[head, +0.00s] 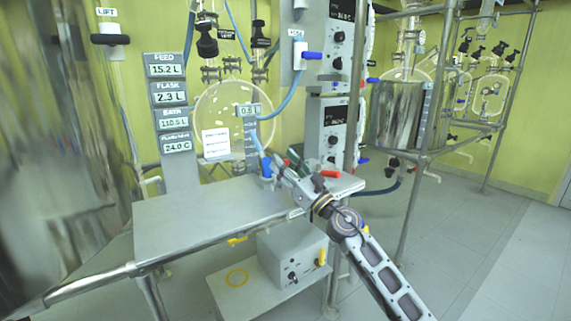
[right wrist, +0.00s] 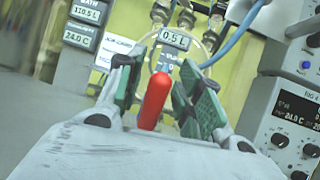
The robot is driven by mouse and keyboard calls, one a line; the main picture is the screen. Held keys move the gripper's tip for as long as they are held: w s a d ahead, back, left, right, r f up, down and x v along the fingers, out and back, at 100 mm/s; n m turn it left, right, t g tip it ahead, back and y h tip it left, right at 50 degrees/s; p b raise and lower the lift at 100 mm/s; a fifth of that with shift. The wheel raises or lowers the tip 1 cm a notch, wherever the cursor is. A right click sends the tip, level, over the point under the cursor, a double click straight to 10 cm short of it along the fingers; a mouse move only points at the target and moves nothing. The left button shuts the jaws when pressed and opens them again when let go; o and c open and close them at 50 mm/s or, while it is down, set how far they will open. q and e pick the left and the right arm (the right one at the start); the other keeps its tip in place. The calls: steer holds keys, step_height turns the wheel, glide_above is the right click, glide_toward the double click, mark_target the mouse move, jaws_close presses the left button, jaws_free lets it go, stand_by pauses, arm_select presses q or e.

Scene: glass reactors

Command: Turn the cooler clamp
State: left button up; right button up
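In the right wrist view the red handle (right wrist: 154,100) stands slightly tilted between the green-padded fingers of my right gripper (right wrist: 158,95). The fingers are apart, with a visible gap on both sides of the handle. I cannot tell from its marking whether this handle is the cooler clamp. What it is fixed to is hidden by the gripper. My left gripper is not in view.
The steel table (head: 190,225) is mostly bare. A blue valve with a hose (head: 265,167) stands just left of my right gripper. A round glass flask (head: 235,105) and control units (head: 328,130) stand behind. A grey box (head: 290,255) sits below, and a metal post rises at right.

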steer(key=v, duration=1.2)
stand_by(1.0)
